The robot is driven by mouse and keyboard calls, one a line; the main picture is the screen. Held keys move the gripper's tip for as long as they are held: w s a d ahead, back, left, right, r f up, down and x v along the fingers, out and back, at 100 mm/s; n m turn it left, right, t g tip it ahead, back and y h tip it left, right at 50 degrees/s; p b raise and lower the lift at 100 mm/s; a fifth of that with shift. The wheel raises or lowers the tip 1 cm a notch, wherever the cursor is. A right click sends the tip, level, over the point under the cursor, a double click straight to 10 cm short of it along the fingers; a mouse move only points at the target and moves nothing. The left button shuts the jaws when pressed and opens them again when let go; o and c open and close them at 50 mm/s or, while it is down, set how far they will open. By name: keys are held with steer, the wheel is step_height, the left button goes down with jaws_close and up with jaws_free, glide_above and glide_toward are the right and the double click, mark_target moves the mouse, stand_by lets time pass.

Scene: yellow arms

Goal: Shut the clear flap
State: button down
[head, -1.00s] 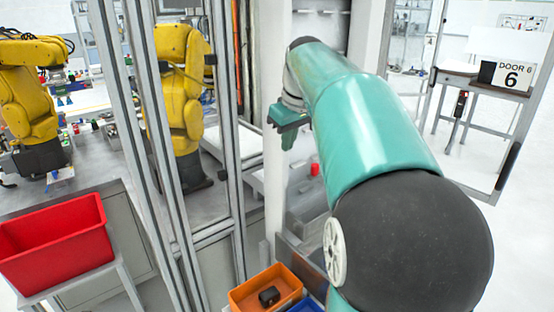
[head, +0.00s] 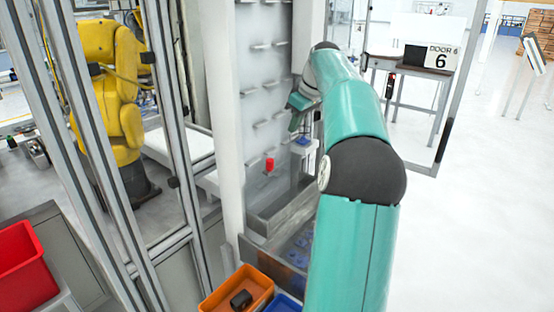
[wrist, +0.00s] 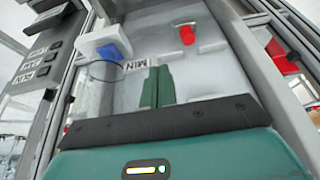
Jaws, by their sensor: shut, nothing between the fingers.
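My gripper (head: 295,122) is shut and empty in front of a white panel with short ledges; its green fingers lie side by side in the wrist view (wrist: 157,86). Left of the fingers, a see-through curved piece (wrist: 100,76) hangs below a white block with a blue part (wrist: 112,50). It may be the clear flap, but I cannot tell for sure or see how far open it is. The fingers appear beside it, apart from it. The white block with blue also shows in the head view (head: 303,145), right below my gripper.
A red knob (head: 270,165) stands out from the panel (head: 262,90). A grey trough (head: 283,212) lies below, with an orange bin (head: 237,292) nearer. Metal posts and a yellow arm (head: 112,100) stand left.

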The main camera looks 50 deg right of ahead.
mark_target(277, 171)
steer(key=x, duration=1.5)
